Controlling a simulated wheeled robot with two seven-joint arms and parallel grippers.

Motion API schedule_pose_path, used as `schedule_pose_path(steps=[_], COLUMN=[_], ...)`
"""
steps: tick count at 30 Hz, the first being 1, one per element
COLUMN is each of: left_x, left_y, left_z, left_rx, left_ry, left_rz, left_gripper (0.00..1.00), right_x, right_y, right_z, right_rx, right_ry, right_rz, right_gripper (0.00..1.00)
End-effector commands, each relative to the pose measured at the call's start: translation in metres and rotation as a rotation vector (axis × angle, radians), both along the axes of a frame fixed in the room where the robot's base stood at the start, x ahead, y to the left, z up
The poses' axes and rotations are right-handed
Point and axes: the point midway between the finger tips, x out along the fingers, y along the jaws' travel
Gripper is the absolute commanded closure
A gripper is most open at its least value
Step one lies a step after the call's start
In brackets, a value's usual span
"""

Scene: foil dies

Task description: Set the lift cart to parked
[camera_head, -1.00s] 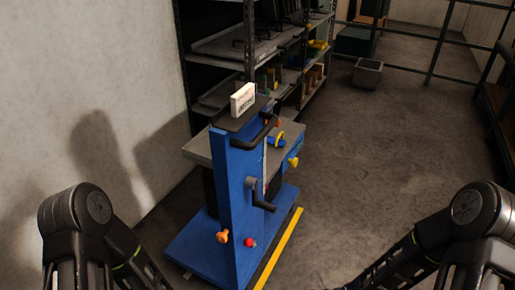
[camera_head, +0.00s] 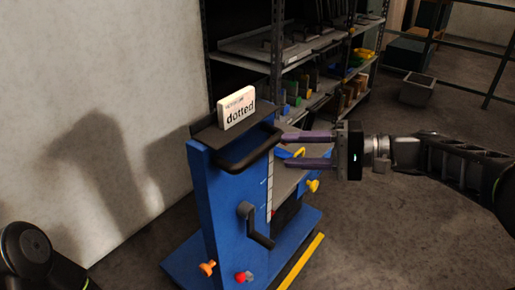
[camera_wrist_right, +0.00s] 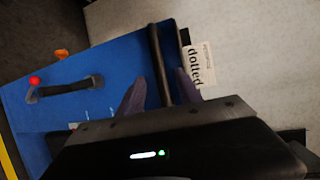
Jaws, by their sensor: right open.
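The blue lift cart (camera_head: 227,190) stands left of centre in the head view, with a black push handle (camera_head: 250,153) near its top and a black crank (camera_head: 256,225) on its face. It carries an orange knob (camera_head: 207,268), a red knob (camera_head: 241,277) and a yellow knob (camera_head: 313,186). My right gripper (camera_head: 286,150) is open, its purple fingers pointing left beside the handle. In the right wrist view, the fingers (camera_wrist_right: 148,95) are close to the handle bar (camera_wrist_right: 160,65); contact is unclear. My left gripper is out of view.
A white box marked "dotted" (camera_head: 237,108) sits on the cart's black top shelf. Shelving (camera_head: 300,50) with trays and coloured items stands behind. A pale wall (camera_head: 90,120) is at the left. A grey bin (camera_head: 416,90) stands on open floor at the right.

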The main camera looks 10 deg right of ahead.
Motion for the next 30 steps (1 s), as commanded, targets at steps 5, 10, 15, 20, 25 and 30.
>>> schedule_pose_path(steps=[5, 10, 15, 20, 25, 30], left_x=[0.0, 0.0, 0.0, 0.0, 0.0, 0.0], left_y=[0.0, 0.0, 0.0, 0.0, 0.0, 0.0], left_z=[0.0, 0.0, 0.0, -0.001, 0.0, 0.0], left_rx=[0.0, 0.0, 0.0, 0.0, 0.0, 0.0], left_ry=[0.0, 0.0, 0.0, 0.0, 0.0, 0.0], left_rz=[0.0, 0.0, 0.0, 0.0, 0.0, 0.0], left_gripper=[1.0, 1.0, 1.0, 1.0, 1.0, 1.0], right_x=[0.0, 0.004, 0.013, 0.025, 0.034, 0.036], right_y=[0.0, 0.008, 0.027, 0.049, 0.065, 0.069], right_z=[-0.001, -0.003, -0.007, -0.012, -0.015, -0.016], right_rx=[-0.001, -0.001, -0.001, -0.001, -0.001, -0.001], right_ry=[0.003, 0.004, 0.004, 0.005, 0.005, 0.005], right_rz=[0.0, 0.001, 0.003, 0.001, 0.0, -0.001], right_gripper=[0.59, 0.59, 0.59, 0.59, 0.59, 0.59])
